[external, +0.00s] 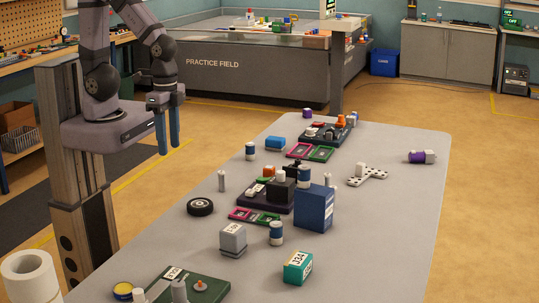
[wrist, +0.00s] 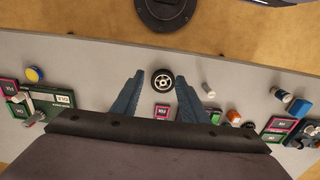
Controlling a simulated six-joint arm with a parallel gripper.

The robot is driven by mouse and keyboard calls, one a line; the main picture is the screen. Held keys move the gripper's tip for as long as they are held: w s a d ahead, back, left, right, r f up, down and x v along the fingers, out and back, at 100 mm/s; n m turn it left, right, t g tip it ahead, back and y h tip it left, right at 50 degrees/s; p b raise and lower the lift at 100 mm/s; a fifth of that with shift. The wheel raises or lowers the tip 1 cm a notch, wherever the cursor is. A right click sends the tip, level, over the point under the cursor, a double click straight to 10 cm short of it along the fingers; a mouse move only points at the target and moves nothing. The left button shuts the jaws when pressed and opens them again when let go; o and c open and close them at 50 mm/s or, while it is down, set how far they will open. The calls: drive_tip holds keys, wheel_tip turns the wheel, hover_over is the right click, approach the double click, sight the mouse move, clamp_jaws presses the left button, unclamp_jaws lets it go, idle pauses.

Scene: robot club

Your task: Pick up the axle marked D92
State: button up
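I cannot read a D92 mark in either view. A slim grey upright cylinder (external: 221,182), possibly an axle, stands behind the black wheel (external: 200,207); it also seems to show in the wrist view (wrist: 208,91). Another slim grey piece (external: 327,179) stands behind the blue box. My gripper (external: 168,148) is open and empty, high at the table's left side. In the wrist view my gripper (wrist: 160,76) has its fingers apart, with the wheel (wrist: 161,80) seen between them.
A blue box (external: 314,208), a grey block (external: 233,240) and a teal block (external: 298,268) stand mid-table. Trays with parts sit at the front (external: 205,291), middle (external: 254,202) and back (external: 309,139). The table's right side (external: 385,225) is mostly clear.

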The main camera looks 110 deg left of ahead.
wheel_tip(320, 180, up, 4)
wheel_tip(320, 180, down, 4)
drive_tip(key=s+a+n+g+h+b, duration=0.1)
drive_tip(key=s+n+g+h+b, duration=0.1)
drive_tip(key=n+h+b, duration=0.45)
drive_tip(key=w+a+r+n+t+h+b, duration=0.2)
drive_tip(key=a+n+t+b, duration=0.1)
drive_tip(key=a+n+t, duration=0.65)
drive_tip(key=w+a+r+n+t+h+b, duration=0.25)
drive_tip(key=a+n+t, duration=0.35)
drive_tip(key=a+n, duration=0.5)
drive_tip(key=n, duration=0.1)
approach(219, 172)
drive_tip(key=w, duration=0.1)
drive_tip(key=w+d, duration=0.1)
drive_tip(key=shift+w+d+f+t+b, duration=0.15)
drive_tip(key=shift+w+t+b, duration=0.1)
drive_tip(key=shift+t+b, duration=0.1)
drive_tip(key=shift+f, duration=0.3)
drive_tip(key=shift+p+x, duration=0.3)
drive_tip(key=shift+x, duration=0.5)
drive_tip(key=shift+p+x, duration=1)
drive_tip(key=shift+x, duration=1.9)
drive_tip(key=shift+d, duration=0.1)
